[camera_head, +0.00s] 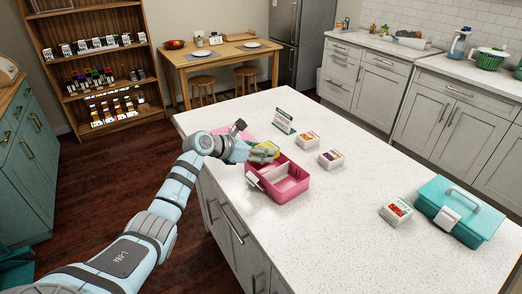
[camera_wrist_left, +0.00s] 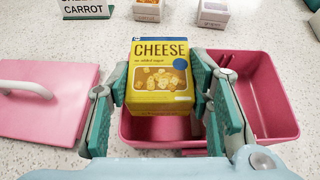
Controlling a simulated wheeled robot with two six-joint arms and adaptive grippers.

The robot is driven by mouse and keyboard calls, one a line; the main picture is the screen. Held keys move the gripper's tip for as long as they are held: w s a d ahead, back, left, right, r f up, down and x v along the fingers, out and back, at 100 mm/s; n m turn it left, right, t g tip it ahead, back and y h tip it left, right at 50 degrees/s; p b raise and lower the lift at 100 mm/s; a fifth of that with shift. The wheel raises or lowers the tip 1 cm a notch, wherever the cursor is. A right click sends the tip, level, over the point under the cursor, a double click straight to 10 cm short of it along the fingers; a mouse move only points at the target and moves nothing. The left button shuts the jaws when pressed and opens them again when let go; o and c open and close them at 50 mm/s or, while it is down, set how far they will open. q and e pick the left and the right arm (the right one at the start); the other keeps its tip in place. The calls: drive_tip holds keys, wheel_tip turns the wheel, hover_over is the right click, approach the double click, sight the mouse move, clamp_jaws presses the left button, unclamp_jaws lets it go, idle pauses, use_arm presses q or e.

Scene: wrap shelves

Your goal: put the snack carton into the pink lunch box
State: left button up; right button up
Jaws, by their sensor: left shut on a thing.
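My left gripper (camera_head: 258,152) is shut on a yellow snack carton (camera_head: 267,147) labelled CHEESE. In the left wrist view the carton (camera_wrist_left: 160,75) stands upright between the teal finger pads. The pink lunch box (camera_head: 289,190) is open on the white island, with its inside showing. In the wrist view the box (camera_wrist_left: 275,100) lies below and around the carton, which covers its left part. I cannot tell how far the carton is above the box floor. The pink lid (camera_wrist_left: 45,115) lies to the left with a pale handle. My right gripper is not in view.
Two small cartons (camera_head: 307,141) (camera_head: 331,159) and a sign (camera_head: 284,121) reading CARROT stand beyond the box. A red-fronted carton (camera_head: 397,211) and a closed teal lunch box (camera_head: 460,211) are at the right. The near counter (camera_head: 330,245) is clear.

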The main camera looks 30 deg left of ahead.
use_arm(q)
drive_tip(key=shift+f, duration=0.3)
drive_tip(key=o, duration=1.1)
drive_tip(key=shift+o, duration=0.2)
drive_tip(key=shift+r, duration=0.1)
drive_tip(key=shift+r, duration=0.35)
drive_tip(key=p+v, duration=0.1)
drive_tip(key=v, duration=1.1)
drive_tip(key=shift+r, duration=0.2)
